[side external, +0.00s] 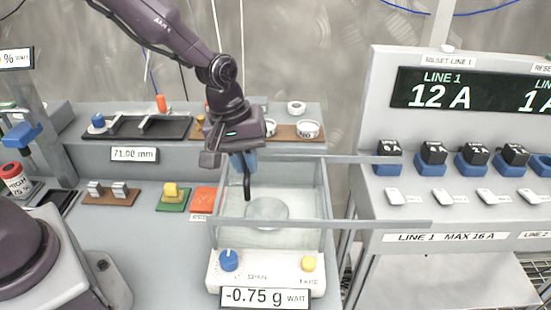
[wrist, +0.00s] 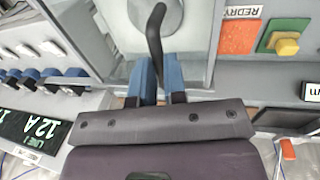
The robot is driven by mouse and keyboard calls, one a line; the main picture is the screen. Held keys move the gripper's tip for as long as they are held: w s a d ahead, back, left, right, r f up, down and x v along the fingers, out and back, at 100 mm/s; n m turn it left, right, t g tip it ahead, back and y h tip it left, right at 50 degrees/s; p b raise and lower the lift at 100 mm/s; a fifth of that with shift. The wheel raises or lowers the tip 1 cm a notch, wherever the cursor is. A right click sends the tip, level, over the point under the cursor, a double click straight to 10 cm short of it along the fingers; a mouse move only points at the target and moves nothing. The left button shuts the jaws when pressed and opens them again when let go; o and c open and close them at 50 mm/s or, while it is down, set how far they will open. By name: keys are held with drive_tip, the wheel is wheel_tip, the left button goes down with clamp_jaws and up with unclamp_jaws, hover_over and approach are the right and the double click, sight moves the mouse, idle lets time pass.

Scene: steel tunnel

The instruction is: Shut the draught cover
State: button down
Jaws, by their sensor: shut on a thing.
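The draught cover is a clear box (side external: 318,200) around the round pan (side external: 267,212) of a balance. Two grey rails run from its top edges out to the right. I cannot tell where its clear sliding panel lies. My gripper (side external: 244,163) is over the left part of the box, pointing down. Its blue fingers are shut on a dark bent bar (side external: 247,187), which reaches down into or in front of the box. The wrist view shows the bar (wrist: 155,35) between the fingers (wrist: 156,75), with the pan beyond. Whether the bar joins the cover is unclear.
The balance front has a blue knob (side external: 228,260), a yellow button (side external: 308,264) and a display (side external: 265,297) reading -0.75 g WAIT. An orange pad (side external: 206,199) and a yellow block (side external: 171,191) on green lie left. A switch panel (side external: 460,225) stands right, close to the rail ends.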

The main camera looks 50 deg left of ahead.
drive_tip(key=shift+s+a, duration=0.5)
drive_tip(key=shift+a, duration=0.1)
drive_tip(key=c, duration=1.2)
unclamp_jaws()
drive_tip(key=shift+o, duration=0.2)
drive_tip(key=shift+r, duration=0.25)
wheel_tip(320, 180, up, 12)
drive_tip(key=s+a, duration=0.1)
drive_tip(key=shift+s+a, duration=0.35)
drive_tip(key=shift+s, duration=0.05)
drive_tip(key=shift+r, duration=0.1)
